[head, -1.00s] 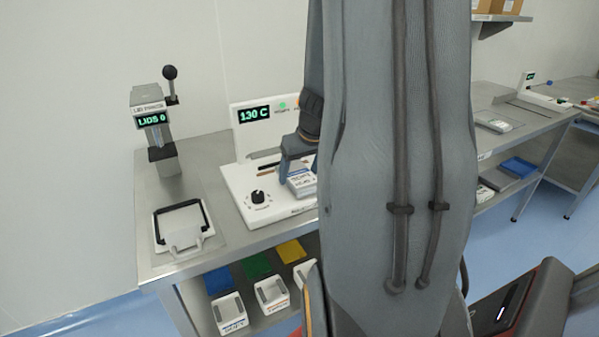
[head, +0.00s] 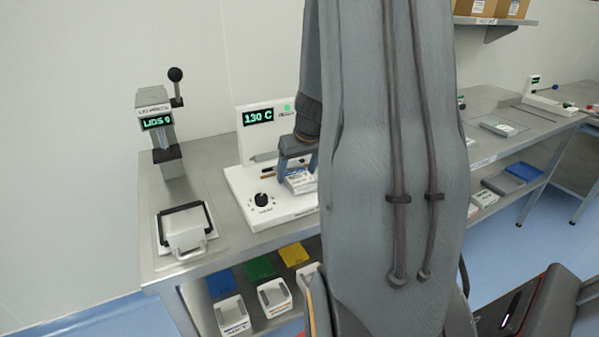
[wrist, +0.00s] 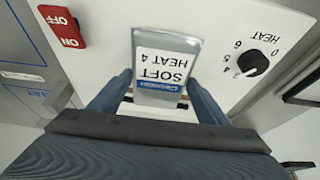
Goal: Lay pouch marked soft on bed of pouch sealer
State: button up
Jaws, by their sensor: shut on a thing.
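The pouch marked SOFT HEAT 4 (wrist: 163,68) is a grey packet with a white label and blue strip. My gripper (wrist: 158,85) is shut on it, one blue-grey finger on each side. In the head view the pouch (head: 300,181) hangs from my gripper (head: 297,165) over the white pouch sealer (head: 243,190). The sealer's display reads 130 C. In the wrist view the sealer (wrist: 215,30) shows a heat dial (wrist: 252,63) and a red on/off switch (wrist: 62,27). The bed is largely hidden behind the pouch and gripper, so I cannot tell whether they touch.
A lid press (head: 160,135) stands at the back left of the steel bench. A white tray with a black-edged frame (head: 184,230) lies in front of it. White bins (head: 232,314) and coloured mats sit on the shelf below. My arm blocks the right side of the bench.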

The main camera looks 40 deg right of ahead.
jog(key=shift+w, duration=0.2)
jog(key=o, duration=1.2)
jog(key=shift+o, duration=0.2)
jog(key=shift+b+v, duration=0.35)
jog(key=shift+v, duration=3.6)
